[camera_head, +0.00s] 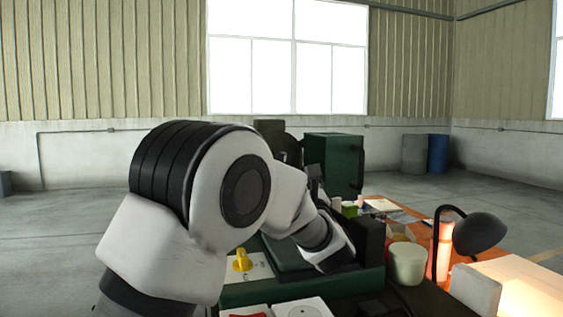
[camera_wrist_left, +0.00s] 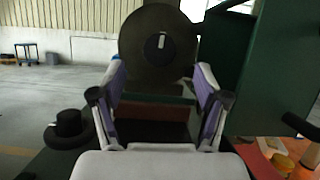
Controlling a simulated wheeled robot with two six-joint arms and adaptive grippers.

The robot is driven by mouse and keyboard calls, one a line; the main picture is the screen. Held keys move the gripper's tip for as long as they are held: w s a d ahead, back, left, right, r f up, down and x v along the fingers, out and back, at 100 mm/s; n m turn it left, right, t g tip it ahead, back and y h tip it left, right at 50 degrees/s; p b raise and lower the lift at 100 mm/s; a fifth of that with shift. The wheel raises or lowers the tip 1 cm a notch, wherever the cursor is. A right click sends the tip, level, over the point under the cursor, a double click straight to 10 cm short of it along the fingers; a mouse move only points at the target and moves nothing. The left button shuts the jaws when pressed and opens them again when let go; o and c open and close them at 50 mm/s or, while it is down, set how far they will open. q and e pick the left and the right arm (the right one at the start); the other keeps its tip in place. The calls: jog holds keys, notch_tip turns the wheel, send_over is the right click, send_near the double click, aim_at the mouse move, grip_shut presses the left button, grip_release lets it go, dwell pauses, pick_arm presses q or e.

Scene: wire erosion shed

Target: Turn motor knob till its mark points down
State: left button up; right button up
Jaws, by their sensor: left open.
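In the left wrist view, a dark round knob (camera_wrist_left: 158,46) sits on a large grey-brown disc-shaped face (camera_wrist_left: 134,62), which I take for the motor end. A short white mark on the knob runs upward from near its middle. My left gripper (camera_wrist_left: 160,72) is open, its two fingers either side of the view below the knob, with nothing between them. The fingers look apart from the knob. In the head view, my left arm reaches in from the left and its bulk hides the knob. My right gripper is in neither view.
A black knob (camera_wrist_left: 68,123) is low left in the wrist view. A green cabinet (camera_head: 334,160), a pale green cup (camera_head: 406,264) and a lit desk lamp (camera_head: 480,233) stand to the right.

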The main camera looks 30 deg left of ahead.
pick_arm(q)
jog(key=x, duration=0.3)
jog(key=f+p+x, duration=0.1)
jog(key=x, duration=0.5)
jog(key=shift+w+a+f+p, duration=0.15)
jog(key=shift+w+a+p, duration=0.1)
jog(key=shift+a+p, duration=0.05)
jog(key=c, duration=1.2)
